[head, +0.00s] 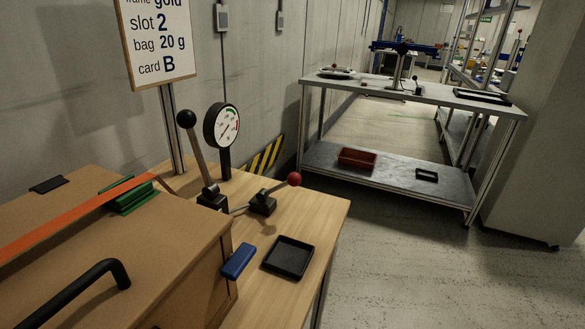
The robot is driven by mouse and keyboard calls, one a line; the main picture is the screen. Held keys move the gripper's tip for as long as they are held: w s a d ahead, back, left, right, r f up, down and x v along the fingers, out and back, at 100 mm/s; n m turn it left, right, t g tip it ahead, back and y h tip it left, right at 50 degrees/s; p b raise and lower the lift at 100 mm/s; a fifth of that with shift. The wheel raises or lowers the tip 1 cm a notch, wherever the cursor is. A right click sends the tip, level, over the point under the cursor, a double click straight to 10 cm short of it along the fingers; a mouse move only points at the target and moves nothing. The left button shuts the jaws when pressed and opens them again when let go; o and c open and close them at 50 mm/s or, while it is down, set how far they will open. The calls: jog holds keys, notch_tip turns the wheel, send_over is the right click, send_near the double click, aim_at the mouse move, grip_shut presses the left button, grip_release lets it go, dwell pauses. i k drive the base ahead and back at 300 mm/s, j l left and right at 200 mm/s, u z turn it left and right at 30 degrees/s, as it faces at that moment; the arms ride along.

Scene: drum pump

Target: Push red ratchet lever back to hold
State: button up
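The red ratchet lever has a red ball knob (294,179) on a metal rod. The rod slopes down to the left into a black base (263,203) on the wooden bench (318,213). The knob points right and upward, with the rod at a low tilt. A second lever with a black ball knob (186,118) stands to its left, leaning slightly left, on its own black base (212,200). A round dial gauge (221,126) is on a dark post behind the levers. My gripper is not in view.
A cardboard-coloured box (185,260) with an orange strap (75,212), green clip (127,198) and black handle (90,282) fills the left. A blue block (238,261) and black tray (289,257) lie in front of the levers. Floor right of the bench is clear.

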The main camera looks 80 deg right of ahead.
aim_at(294, 178)
jog(key=z, duration=2)
